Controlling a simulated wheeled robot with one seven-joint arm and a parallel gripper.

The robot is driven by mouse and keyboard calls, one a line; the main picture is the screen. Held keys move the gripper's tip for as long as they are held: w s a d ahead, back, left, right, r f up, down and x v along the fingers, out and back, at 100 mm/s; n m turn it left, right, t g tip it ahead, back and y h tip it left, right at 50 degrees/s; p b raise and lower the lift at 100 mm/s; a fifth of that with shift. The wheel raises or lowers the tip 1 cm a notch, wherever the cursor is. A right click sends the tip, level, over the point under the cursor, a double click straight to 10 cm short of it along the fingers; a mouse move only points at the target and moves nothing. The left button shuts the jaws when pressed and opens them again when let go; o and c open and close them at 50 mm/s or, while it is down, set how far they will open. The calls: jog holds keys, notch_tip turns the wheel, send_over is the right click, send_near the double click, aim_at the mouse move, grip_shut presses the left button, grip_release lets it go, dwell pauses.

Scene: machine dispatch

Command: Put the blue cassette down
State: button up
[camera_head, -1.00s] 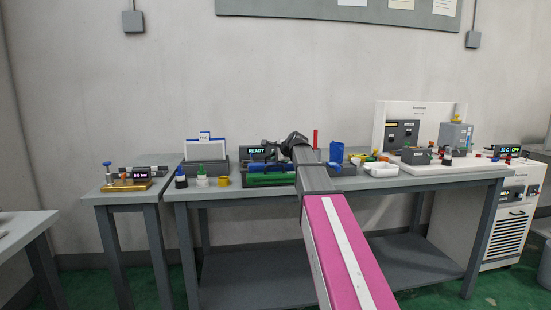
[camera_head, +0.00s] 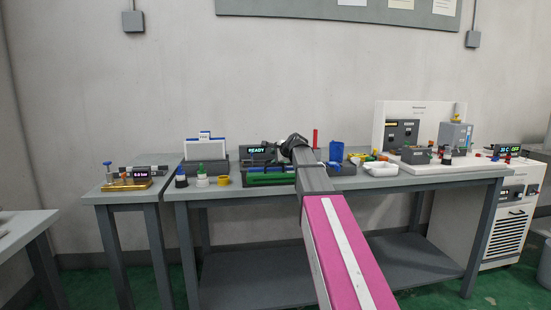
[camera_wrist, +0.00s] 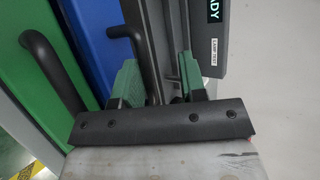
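The blue cassette (camera_head: 272,169) lies low on the bench behind the green cassette (camera_head: 270,177), in front of the READY unit. In the wrist view the blue cassette (camera_wrist: 98,45) is beside the green cassette (camera_wrist: 35,80), and each has a black bar handle. My gripper (camera_wrist: 158,82) has its green-padded fingers apart, with the blue cassette's black handle (camera_wrist: 146,62) between them. A gap shows beside the handle. My gripper's fingertips are hard to make out in the head view, and part of the blue cassette is hidden there.
The READY unit (camera_head: 257,151) stands close behind the cassettes. Bottles (camera_head: 202,175) and a yellow cup (camera_head: 223,181) stand to the left. A blue block (camera_head: 336,151), a red post (camera_head: 315,138) and a white tray (camera_head: 381,169) are to the right.

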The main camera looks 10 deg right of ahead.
jog(key=shift+s+f, duration=0.3)
jog(key=shift+f, duration=0.35)
jog(key=shift+r, duration=0.4)
jog(key=r+v, duration=0.1)
jog(key=v, duration=1.1)
jog(key=shift+w, duration=0.3)
